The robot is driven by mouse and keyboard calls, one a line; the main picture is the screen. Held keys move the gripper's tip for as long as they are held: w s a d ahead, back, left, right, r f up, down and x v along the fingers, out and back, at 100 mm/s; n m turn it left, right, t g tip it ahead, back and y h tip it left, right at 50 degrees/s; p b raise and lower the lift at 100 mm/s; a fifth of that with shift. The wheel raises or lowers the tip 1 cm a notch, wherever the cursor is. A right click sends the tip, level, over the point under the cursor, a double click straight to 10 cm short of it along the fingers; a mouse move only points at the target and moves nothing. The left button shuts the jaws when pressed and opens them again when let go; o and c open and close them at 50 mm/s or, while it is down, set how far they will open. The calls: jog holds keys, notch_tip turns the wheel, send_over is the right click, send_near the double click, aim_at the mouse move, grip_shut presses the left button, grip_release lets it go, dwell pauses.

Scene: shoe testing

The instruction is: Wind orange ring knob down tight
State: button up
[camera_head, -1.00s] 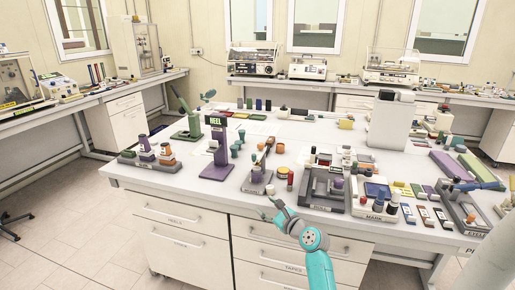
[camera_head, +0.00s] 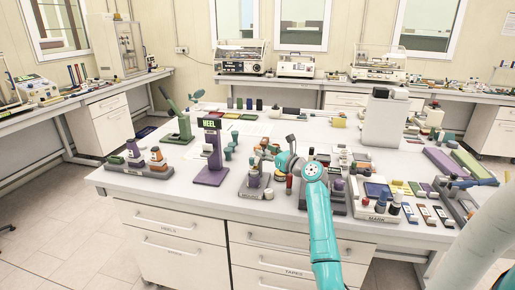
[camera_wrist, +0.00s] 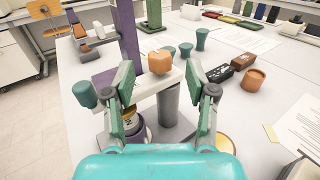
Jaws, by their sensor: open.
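An orange rounded knob (camera_wrist: 160,62) shows in the wrist view on top of a pale bar (camera_wrist: 143,92), above a grey post (camera_wrist: 168,105). A teal knob (camera_wrist: 85,94) sits at the bar's left end. A purple cylinder with a numbered band (camera_wrist: 132,125) stands below, partly hidden by my left finger. My gripper (camera_wrist: 160,76) is open, its green fingertips to the left and right of the orange knob, with gaps on both sides. In the head view my gripper (camera_head: 272,159) is over the small fixture (camera_head: 250,183) and hides part of it.
A purple HEEL stand (camera_head: 214,150) is left of the fixture. Teal pegs (camera_wrist: 202,38), dark blocks (camera_wrist: 220,72) and an orange cup (camera_wrist: 253,80) stand beyond and to the right.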

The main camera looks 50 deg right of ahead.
aim_at(260, 148)
jog(key=shift+w+d, duration=0.25)
jog(key=shift+w, duration=1)
jog(key=shift+w+d, duration=0.2)
jog(key=shift+w, duration=1)
grip_shut()
